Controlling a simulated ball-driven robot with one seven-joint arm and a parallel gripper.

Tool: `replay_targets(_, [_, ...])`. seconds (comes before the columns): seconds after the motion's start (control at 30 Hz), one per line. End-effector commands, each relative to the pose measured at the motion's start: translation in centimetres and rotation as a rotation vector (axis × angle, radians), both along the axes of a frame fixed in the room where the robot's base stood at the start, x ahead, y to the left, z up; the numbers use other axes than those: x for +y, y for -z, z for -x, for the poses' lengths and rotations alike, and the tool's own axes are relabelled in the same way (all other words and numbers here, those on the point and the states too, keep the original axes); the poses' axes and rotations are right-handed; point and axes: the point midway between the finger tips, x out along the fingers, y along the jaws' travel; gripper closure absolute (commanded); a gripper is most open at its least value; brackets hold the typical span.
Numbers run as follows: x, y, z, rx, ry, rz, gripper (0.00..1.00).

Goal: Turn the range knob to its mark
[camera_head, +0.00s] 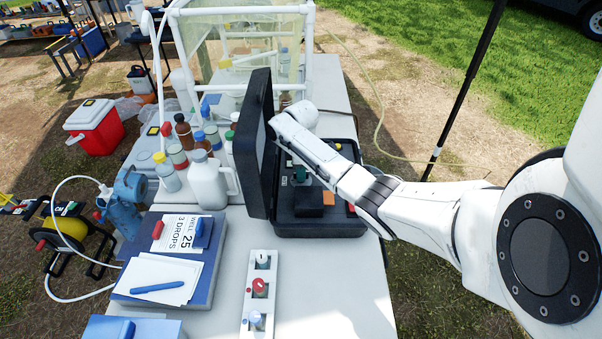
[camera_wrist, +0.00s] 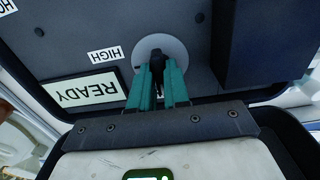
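The range knob (camera_wrist: 157,62) is a black bar-shaped knob on a light grey disc, set in a dark grey panel (camera_wrist: 215,88). It points roughly up and down in the wrist view. A HIGH label (camera_wrist: 104,54) lies left of the disc, upside down. My gripper (camera_wrist: 158,82) has two teal fingers, one on each side of the knob, close against it with no clear gap. The knob's lower part is partly hidden between them. In the head view, the panel is inside an open black case (camera_head: 318,229); my arm and the raised lid hide the knob there.
A READY label (camera_wrist: 88,94) lies left on the panel, and a raised dark block (camera_wrist: 262,45) stands right. The case lid (camera_head: 258,140) stands upright beside my arm. Bottles and a white jug (camera_head: 208,182) stand left of it. The table's front right (camera_head: 335,290) is clear.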

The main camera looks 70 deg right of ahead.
Motion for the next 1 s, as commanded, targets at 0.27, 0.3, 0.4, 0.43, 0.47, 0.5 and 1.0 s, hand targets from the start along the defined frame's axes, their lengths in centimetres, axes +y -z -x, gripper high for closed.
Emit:
replay_targets(0.27, [0.00, -0.01, -0.01, 0.000, 0.001, 0.000, 1.00])
replay_targets(0.3, [0.02, -0.07, -0.01, 0.000, 0.011, 0.000, 1.00])
replay_targets(0.4, [0.11, -0.31, -0.09, 0.000, 0.095, -0.001, 1.00])
replay_targets(0.43, [0.14, -0.33, -0.07, 0.001, 0.137, -0.002, 1.00])
replay_targets(0.47, [0.15, -0.34, -0.07, 0.001, 0.184, -0.003, 1.00])
replay_targets(0.5, [0.20, -0.33, -0.08, 0.001, 0.245, -0.003, 1.00])
replay_targets(1.0, [0.13, -0.18, -0.11, 0.001, 0.986, -0.002, 1.00])
